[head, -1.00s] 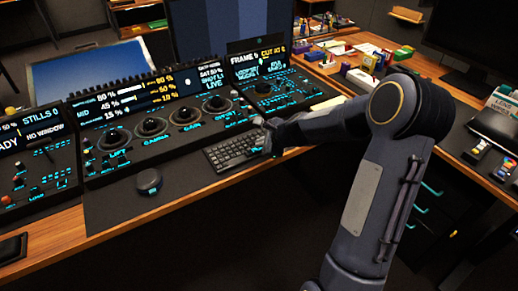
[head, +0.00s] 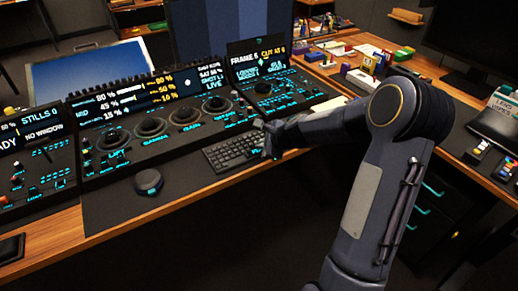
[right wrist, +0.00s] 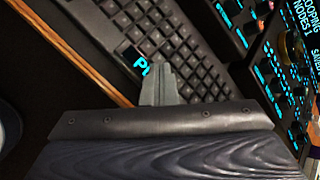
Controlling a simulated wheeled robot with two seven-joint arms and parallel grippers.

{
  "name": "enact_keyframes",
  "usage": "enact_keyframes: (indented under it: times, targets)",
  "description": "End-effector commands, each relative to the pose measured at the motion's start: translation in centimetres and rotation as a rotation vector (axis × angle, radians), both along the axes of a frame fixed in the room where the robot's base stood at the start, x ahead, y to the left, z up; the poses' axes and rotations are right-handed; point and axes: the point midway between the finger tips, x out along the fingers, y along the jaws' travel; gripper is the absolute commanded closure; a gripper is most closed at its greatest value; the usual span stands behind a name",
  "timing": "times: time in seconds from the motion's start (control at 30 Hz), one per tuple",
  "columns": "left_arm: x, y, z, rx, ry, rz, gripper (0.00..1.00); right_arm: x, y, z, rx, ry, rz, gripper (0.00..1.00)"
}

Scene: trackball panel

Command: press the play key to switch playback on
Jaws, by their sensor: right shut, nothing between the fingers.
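The play key (right wrist: 142,64) is a dark key with a lit cyan label starting "PL"; the rest of the label is hidden behind my fingers. It sits near the edge of the black keyboard (right wrist: 190,45), which also shows in the head view (head: 228,152). My right gripper (right wrist: 160,76) is shut and empty, its fingertips over or right beside the play key. I cannot tell whether they touch it. In the head view my right gripper (head: 268,150) is at the keyboard's right end. My left gripper is not in view.
A control panel with trackballs (head: 150,127) and lit displays stands behind the keyboard. A dark round puck (head: 148,182) lies to the left of the keyboard. The wooden desk edge (head: 60,232) runs along the front. Small coloured boxes (head: 372,62) stand at the back right.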

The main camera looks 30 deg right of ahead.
Motion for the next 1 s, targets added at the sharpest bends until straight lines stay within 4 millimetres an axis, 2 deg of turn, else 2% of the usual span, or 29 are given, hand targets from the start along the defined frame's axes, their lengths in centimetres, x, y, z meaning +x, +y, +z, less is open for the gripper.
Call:
enact_keyframes:
  times: [0.4,0.77,1.0]
  targets:
    - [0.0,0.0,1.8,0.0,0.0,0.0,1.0,0.0,0.0,1.8,0.0,0.001,0.001,1.0]
    - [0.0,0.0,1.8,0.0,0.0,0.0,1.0,0.0,0.0,1.9,0.0,0.001,0.001,1.0]
    - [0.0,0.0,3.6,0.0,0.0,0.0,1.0,0.0,0.0,3.8,-0.001,0.001,-0.001,1.0]
